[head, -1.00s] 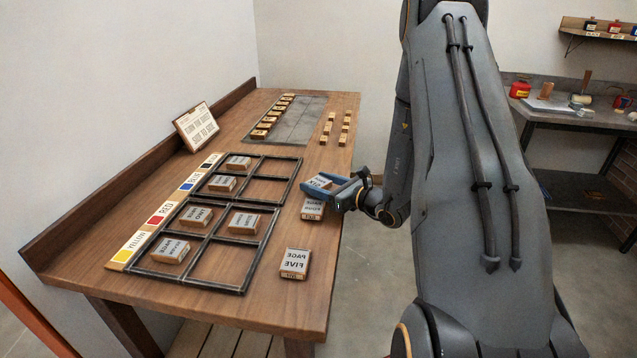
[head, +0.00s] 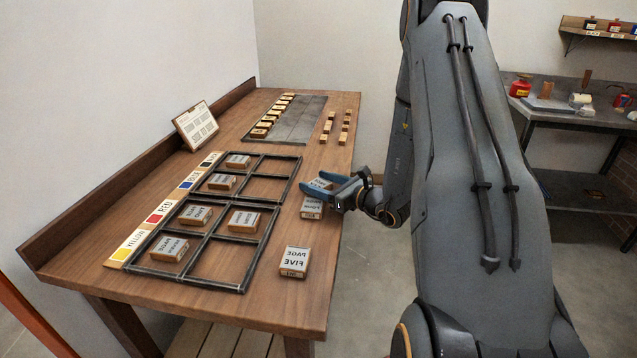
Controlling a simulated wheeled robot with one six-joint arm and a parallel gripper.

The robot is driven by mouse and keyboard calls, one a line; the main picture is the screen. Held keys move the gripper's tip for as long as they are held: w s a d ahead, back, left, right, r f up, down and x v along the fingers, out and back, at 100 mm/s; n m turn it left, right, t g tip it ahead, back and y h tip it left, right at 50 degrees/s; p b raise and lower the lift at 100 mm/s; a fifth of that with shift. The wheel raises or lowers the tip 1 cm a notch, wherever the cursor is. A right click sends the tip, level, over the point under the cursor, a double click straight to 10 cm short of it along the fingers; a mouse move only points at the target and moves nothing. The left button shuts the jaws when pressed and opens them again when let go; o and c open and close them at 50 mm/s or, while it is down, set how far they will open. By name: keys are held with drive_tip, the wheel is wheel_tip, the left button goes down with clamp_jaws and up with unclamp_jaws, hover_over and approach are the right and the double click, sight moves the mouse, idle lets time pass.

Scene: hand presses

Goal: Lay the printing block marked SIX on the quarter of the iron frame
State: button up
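The block at my gripper (head: 322,183) is a small grey-topped wooden block (head: 319,184); its lettering is partly covered now but looked like SIX a moment ago. The blue fingers lie around it at the table's right edge, and I cannot tell whether they press on it. The near iron frame (head: 187,281) has blocks in its two left quarters and its far right quarter; its near right quarter is empty. The far iron frame (head: 280,203) has blocks in its two left quarters; its two right quarters are empty.
A second block (head: 312,207) stands just in front of my gripper. A colour-labelled strip (head: 167,205) runs along the frames' left side. A sign (head: 196,125), a grey plate (head: 308,118) and small wooden pieces (head: 329,125) are farther back.

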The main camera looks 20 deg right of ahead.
drive_tip(key=shift+s+a+f, duration=0.15)
drive_tip(key=shift+s+f, duration=0.1)
drive_tip(key=shift+f, duration=0.35)
drive_tip(key=shift+r, duration=0.2)
drive_tip(key=r+v, duration=0.1)
drive_tip(key=v, duration=1.1)
drive_tip(key=shift+w, duration=0.2)
drive_tip(key=shift+r, duration=0.1)
